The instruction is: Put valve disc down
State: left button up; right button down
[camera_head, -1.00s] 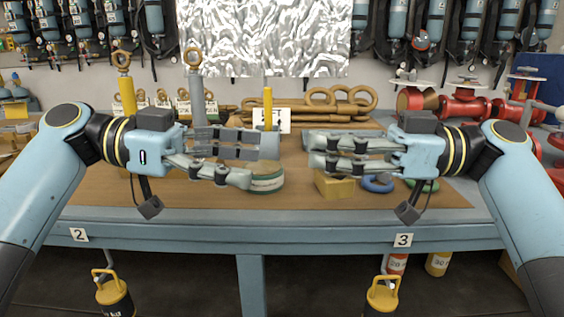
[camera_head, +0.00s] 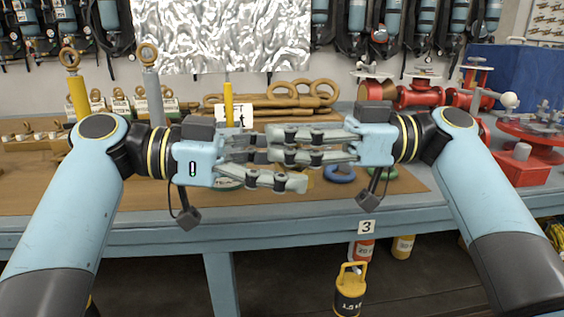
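The brown-topped bench (camera_head: 130,195) holds a blue ring (camera_head: 340,174) near the right fingers. Tall eye-topped rods (camera_head: 152,90), brown ringed parts (camera_head: 285,100) and red valves (camera_head: 415,95) stand behind. A yellow weight (camera_head: 349,290) is below the bench edge. The bench's left front is clear.

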pick_arm(q)
jog(key=c, duration=1.4)
pick_arm(e)
jog(key=c, duration=1.7)
grip_release()
jog(key=shift+c, duration=0.2)
jog(key=o, duration=0.3)
pick_arm(q)
jog(key=shift+s, duration=0.1)
pick_arm(e)
jog(key=shift+o, duration=0.2)
jog(key=shift+w+d, duration=0.1)
jog(key=shift+d, duration=0.05)
